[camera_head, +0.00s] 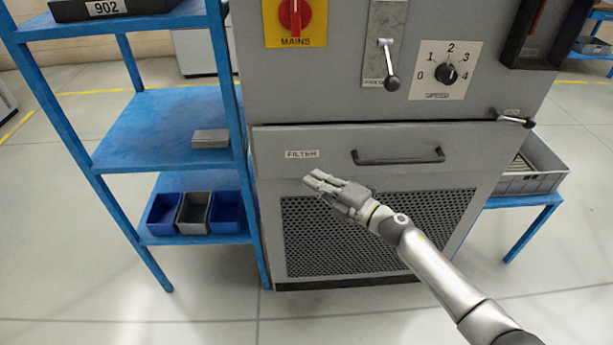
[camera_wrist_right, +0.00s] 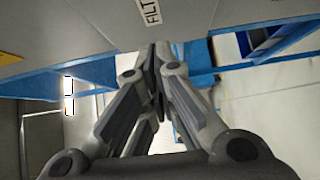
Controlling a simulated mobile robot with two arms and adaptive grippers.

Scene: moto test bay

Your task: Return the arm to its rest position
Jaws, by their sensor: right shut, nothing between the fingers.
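My right arm comes in from the lower right in the head view. Its gripper (camera_head: 315,182) is shut and empty, in front of the grey cabinet's filter panel (camera_head: 340,142), below the FILTER label and left of the black handle (camera_head: 398,158). In the right wrist view the fingers (camera_wrist_right: 157,60) meet at the tips, with nothing between them. The FILTER label (camera_wrist_right: 150,10) shows at the top of that view. I cannot tell the exact gap between fingertips and panel. My left gripper is not in view.
A blue shelf rack (camera_head: 155,125) stands left of the cabinet, with a grey block (camera_head: 210,138) and small bins (camera_head: 194,212). A grey crate (camera_head: 530,182) sits on a blue stand at right. A lever (camera_head: 388,65) and a rotary knob (camera_head: 447,73) stick out above. The floor in front looks clear.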

